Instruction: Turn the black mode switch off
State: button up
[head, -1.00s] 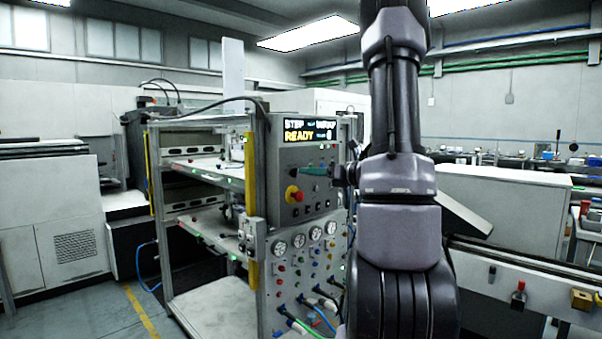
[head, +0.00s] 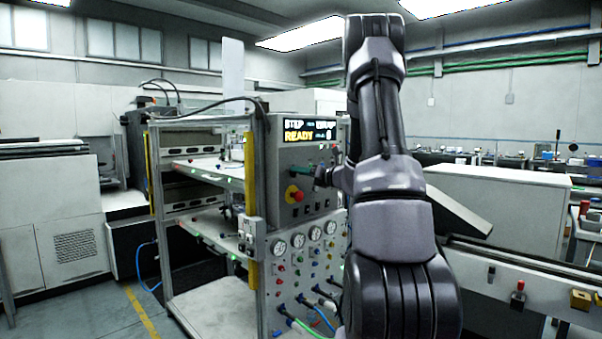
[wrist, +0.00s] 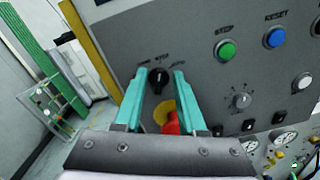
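The black mode switch (wrist: 158,79) is a rotary knob on the grey control panel (wrist: 205,85), with small lettering around it that I cannot read clearly. My gripper (wrist: 160,74) is open, and its two teal fingers lie to the left and right of the switch in the wrist view. I cannot tell whether the fingertips reach past the knob's face or touch it. In the head view my gripper (head: 303,173) is close to the panel front, below the READY display (head: 309,131), and the switch is hidden there.
A red emergency stop (wrist: 172,124) on a yellow base sits just below the switch, between my fingers in the wrist view. A green button (wrist: 227,50), a blue button (wrist: 274,38) and a grey knob (wrist: 240,100) are to the right. Gauges (head: 298,241) and hoses are lower.

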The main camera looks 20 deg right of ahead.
jog(key=shift+c, duration=0.3)
grip_shut()
jog(key=shift+a+n, duration=0.1)
jog(key=shift+n, duration=0.3)
jog(key=n, duration=0.3)
jog(key=shift+a+n, duration=0.15)
jog(key=shift+n, duration=0.15)
jog(key=n, duration=0.4)
jog(key=shift+s+a+n, duration=0.1)
jog(key=shift+a+n, duration=0.05)
jog(key=shift+n, duration=0.15)
jog(key=n, duration=0.4)
jog(key=shift+a+f+n, duration=0.15)
jog(key=shift+n, duration=0.15)
jog(key=shift+s+a+f+n, duration=0.1)
jog(key=shift+n, duration=1)
jog(key=shift+f+n, duration=0.1)
jog(key=shift+n, duration=1)
